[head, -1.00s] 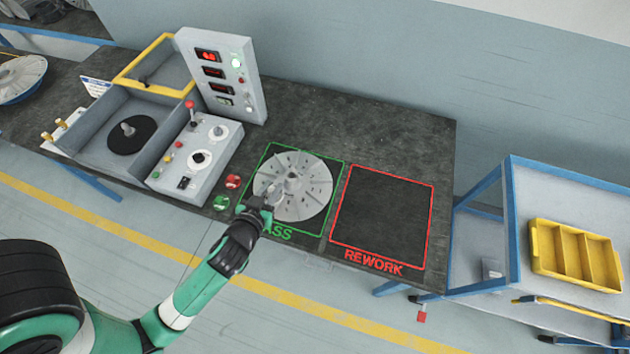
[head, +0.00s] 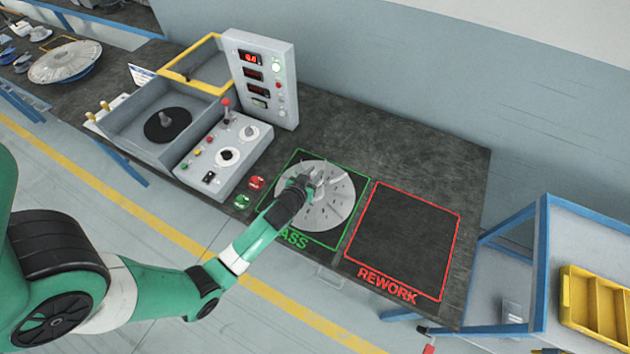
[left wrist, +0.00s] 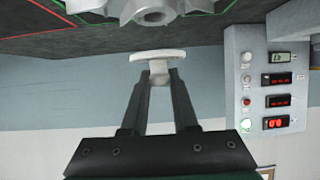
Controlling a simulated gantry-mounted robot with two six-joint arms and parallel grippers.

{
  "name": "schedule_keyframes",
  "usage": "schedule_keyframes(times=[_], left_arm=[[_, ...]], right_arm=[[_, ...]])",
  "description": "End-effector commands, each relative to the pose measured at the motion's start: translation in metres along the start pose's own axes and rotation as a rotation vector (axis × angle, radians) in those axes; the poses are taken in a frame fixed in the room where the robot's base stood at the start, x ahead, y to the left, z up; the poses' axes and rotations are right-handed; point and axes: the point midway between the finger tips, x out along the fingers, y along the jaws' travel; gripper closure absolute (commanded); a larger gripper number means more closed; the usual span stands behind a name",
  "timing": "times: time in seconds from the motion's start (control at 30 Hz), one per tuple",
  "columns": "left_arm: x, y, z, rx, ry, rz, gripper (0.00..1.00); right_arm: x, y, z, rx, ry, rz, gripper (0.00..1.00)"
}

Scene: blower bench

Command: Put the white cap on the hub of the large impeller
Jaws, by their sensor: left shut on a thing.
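The large grey impeller (head: 325,208) lies flat inside the green PASS outline on the bench in the head view. Its hub (left wrist: 155,10) shows at the top of the left wrist view, which is upside down. My left gripper (left wrist: 160,78) is shut on the narrow stem of the white cap (left wrist: 158,54), and the cap's round disc sticks out past the fingertips. The cap shows apart from the hub in that view. In the head view my left gripper (head: 301,184) is over the impeller's middle and hides the hub and cap. My right gripper is not in view.
A test box with a dark round plate (head: 167,125) and a control panel (head: 228,152) stand left of the impeller. The red REWORK outline (head: 403,240) to the right is empty. Another finned disc (head: 66,62) lies far left. A trolley with a yellow bin (head: 597,308) stands right.

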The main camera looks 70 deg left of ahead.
Motion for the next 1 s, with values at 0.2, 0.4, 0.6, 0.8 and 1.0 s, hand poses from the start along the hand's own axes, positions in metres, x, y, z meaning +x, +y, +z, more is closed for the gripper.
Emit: schedule_keyframes(times=[0.2, 0.4, 0.6, 0.8, 1.0], left_arm=[[0.01, -0.001, 0.005, 0.0, 0.0, 0.0, 1.0], [0.025, -0.001, 0.033, 0.001, -0.001, 0.0, 1.0], [0.025, 0.0, 0.032, -0.001, 0.0, 0.0, 1.0], [0.027, 0.0, 0.037, 0.0, 0.0, 0.0, 1.0], [0.026, -0.001, 0.035, 0.0, -0.001, 0.0, 0.43]], right_arm=[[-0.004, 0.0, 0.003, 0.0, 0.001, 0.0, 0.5], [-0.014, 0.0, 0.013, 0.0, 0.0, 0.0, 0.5], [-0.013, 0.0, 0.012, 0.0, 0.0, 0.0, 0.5], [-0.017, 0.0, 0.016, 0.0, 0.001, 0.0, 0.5], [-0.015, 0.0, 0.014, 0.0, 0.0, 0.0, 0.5]])
